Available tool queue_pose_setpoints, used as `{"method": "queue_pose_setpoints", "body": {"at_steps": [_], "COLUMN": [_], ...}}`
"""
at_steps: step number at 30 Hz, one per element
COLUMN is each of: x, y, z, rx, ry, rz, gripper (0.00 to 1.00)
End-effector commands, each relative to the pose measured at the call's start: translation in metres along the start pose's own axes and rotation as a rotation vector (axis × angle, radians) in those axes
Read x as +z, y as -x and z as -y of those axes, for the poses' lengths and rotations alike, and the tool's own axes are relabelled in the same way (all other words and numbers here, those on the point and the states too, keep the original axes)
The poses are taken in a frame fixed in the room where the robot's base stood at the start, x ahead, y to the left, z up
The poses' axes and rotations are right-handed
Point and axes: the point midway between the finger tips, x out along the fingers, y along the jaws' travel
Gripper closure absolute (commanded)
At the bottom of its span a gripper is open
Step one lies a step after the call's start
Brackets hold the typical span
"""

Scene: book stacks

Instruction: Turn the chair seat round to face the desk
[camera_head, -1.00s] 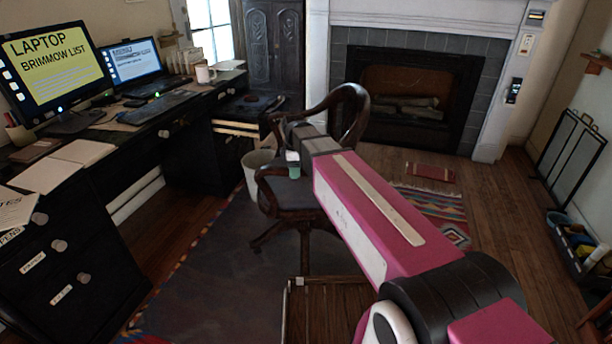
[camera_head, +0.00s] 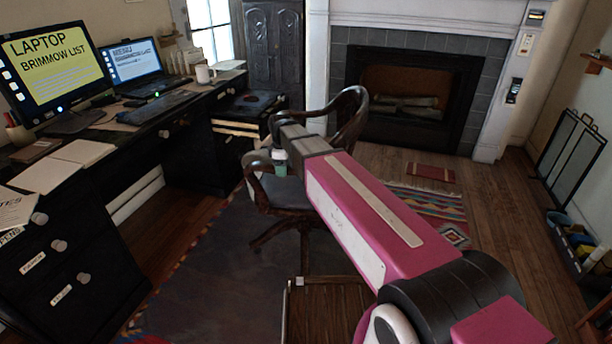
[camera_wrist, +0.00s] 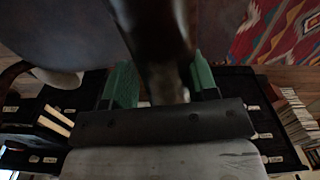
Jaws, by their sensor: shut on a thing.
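The wooden swivel armchair (camera_head: 351,104) stands on the dark rug in the middle of the head view. Its curved back is on the right, towards the fireplace, and its seat (camera_head: 287,192) opens to the left. The black desk (camera_head: 190,148) runs along the left side. My gripper (camera_head: 279,163) is at the chair's near armrest. In the wrist view my gripper (camera_wrist: 163,88) has green pads on both sides of the dark brown armrest (camera_wrist: 158,40) and is shut on it. My arm hides part of the chair's right side.
A slatted wooden item (camera_head: 325,305) is on the floor in front. The dark rug (camera_head: 205,270) between desk and chair is clear. The fireplace (camera_head: 410,95) is behind.

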Motion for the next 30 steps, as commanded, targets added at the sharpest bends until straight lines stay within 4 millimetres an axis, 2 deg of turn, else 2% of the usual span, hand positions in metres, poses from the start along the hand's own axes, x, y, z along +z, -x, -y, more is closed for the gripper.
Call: {"method": "queue_pose_setpoints", "body": {"at_steps": [18, 28, 29, 30], "x": [-0.035, -0.038, -0.038, -0.038], "y": [0.0, 0.0, 0.0, 0.0], "z": [-0.009, -0.008, -0.008, -0.008], "rx": [0.0, -0.001, -0.001, -0.001], "ry": [-0.138, -0.152, -0.152, -0.152], "rz": [0.0, 0.0, 0.0, 0.0], "gripper": [0.71, 0.71, 0.37, 0.24]}}
